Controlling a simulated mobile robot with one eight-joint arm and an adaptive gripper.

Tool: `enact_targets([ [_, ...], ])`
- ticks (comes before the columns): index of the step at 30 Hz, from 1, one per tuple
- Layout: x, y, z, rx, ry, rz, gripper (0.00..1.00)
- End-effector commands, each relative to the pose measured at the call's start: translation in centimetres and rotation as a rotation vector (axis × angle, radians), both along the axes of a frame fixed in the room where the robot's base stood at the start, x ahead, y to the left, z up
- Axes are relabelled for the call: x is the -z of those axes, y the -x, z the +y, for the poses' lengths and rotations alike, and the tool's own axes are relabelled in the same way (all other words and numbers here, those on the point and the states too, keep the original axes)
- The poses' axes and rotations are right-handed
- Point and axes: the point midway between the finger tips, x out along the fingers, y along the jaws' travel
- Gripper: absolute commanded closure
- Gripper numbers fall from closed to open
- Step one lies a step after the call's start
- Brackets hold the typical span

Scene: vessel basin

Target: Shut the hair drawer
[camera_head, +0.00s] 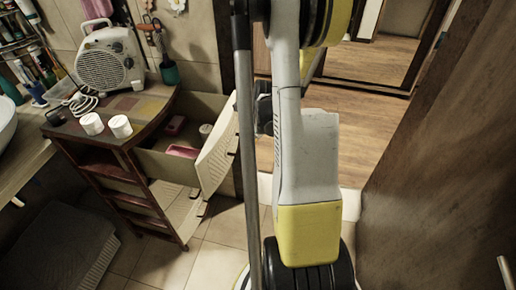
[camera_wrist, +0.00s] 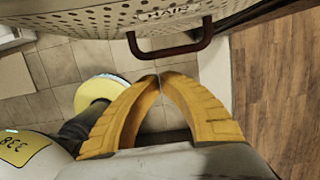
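The hair drawer stands pulled out of the wooden cabinet, its pale perforated front (camera_head: 217,150) facing right in the head view. Pink items and a small jar lie inside it. In the wrist view the drawer front (camera_wrist: 90,20) fills the top, with a "HAIR" label and a dark red-brown handle (camera_wrist: 172,50). My gripper (camera_wrist: 160,76) has its two yellow fingertips together with nothing between them. The tips appear just below the handle in the picture; whether they touch it I cannot tell. In the head view my arm hides most of the gripper.
The cabinet top (camera_head: 140,105) holds a fan heater (camera_head: 110,60) and two white cups. Another pale perforated panel (camera_head: 182,210) shows below the drawer. A dark wooden door (camera_head: 440,150) stands at the right. Tiled floor lies in front of the cabinet, with wood floor beyond.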

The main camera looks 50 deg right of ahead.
Motion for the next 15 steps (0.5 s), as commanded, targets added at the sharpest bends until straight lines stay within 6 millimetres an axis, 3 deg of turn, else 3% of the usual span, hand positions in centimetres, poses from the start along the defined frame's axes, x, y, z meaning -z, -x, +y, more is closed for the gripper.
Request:
enact_targets([
  [4,0.22,-0.9,0.4,-0.001,0.0,0.0,1.0],
  [15,0.15,-1.07,0.45,0.0,0.0,0.0,1.0],
])
